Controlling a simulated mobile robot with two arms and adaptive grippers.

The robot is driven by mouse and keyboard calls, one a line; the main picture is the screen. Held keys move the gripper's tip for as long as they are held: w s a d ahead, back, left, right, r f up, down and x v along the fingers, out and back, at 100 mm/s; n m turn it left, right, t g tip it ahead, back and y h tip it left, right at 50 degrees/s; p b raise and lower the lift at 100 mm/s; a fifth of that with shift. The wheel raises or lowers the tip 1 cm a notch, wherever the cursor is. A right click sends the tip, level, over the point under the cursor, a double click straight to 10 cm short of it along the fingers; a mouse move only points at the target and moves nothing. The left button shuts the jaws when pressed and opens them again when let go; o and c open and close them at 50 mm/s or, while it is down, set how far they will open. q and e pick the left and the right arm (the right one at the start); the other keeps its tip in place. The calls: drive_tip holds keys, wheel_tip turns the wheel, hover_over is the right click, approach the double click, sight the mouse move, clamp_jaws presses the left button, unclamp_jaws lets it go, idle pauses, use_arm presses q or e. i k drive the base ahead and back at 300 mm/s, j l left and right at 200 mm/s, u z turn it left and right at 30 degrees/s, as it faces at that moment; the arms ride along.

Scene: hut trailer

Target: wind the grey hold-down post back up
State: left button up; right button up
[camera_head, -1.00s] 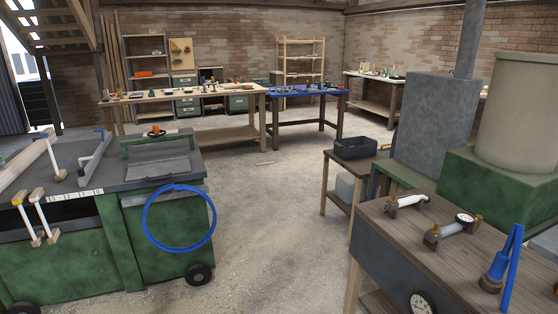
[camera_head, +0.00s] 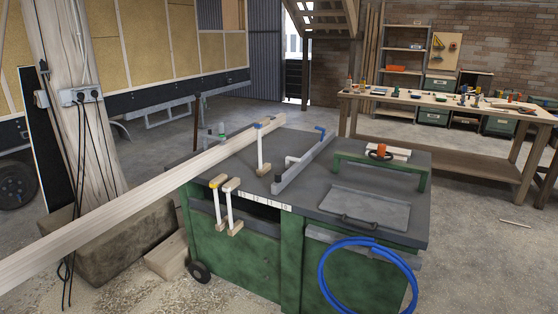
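The green machine (camera_head: 262,258) with a dark grey top stands in the middle. I cannot tell for sure which of its posts is the grey hold-down post. A small greyish post with a green top (camera_head: 222,131) stands at its far left side, partly hidden by the timber, near a thin dark post (camera_head: 197,115). A pale post with a blue top (camera_head: 260,150) stands upright by the timber. Two pale posts, one yellow-topped (camera_head: 217,204) and one plain-topped (camera_head: 232,206), are at the front edge. Neither of my grippers is in view.
A long timber (camera_head: 140,203) lies across the machine top and juts far out left. A grey fence bar (camera_head: 300,166) crosses the top. A blue hose (camera_head: 322,280) hangs in front. A wooden column (camera_head: 75,60) with cables stands left.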

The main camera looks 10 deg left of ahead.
sight(221, 129)
drive_tip(key=i+j+u, duration=0.1)
drive_tip(key=i+u, duration=0.3)
drive_tip(key=i, duration=0.25)
drive_tip(key=i+u, duration=0.4)
drive_tip(key=i, duration=0.3)
drive_tip(key=l, duration=0.05)
